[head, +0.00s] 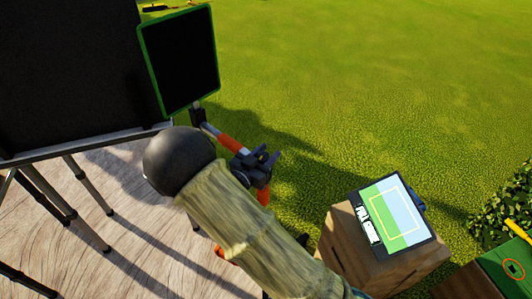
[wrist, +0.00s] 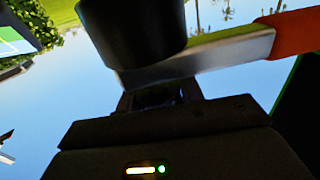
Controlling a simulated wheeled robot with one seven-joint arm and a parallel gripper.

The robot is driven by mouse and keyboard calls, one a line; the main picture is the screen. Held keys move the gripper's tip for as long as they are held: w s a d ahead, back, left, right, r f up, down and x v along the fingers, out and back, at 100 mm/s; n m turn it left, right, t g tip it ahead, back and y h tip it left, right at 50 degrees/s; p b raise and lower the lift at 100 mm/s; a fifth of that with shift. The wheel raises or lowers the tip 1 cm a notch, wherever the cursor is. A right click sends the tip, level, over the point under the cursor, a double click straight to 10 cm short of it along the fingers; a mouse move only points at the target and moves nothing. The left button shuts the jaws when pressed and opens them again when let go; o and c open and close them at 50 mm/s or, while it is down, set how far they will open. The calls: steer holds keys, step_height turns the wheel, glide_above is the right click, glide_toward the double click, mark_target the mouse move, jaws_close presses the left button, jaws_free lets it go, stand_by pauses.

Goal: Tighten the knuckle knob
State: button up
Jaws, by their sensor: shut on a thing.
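In the head view, the jointed monitor arm (head: 229,142) has orange sleeves and metal ends. It meets a dark knuckle (head: 255,167) with short prongs, partly behind my own arm; I cannot separate knob from gripper there. In the wrist view, my gripper (wrist: 155,96) is dark and low in the picture. It is shut on what appears to be the knuckle knob (wrist: 135,32), a thick black cylinder at the top. A silver bar with an orange sleeve (wrist: 288,33) runs right behind it. The grip contact is too dark to see clearly.
A green-framed monitor (head: 180,58) stands above the knuckle. A large black screen (head: 70,70) is at left, with tripod legs (head: 88,200) below. A tablet (head: 395,220) lies on a wooden box (head: 360,265) at right. Open grass lies behind.

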steer(key=o, duration=1)
steer(key=shift+a, duration=0.15)
steer(key=b+v, duration=0.1)
steer(key=v, duration=1.6)
steer(key=shift+s, duration=0.2)
steer(key=shift+a, duration=0.1)
steer(key=shift+w+f, duration=0.1)
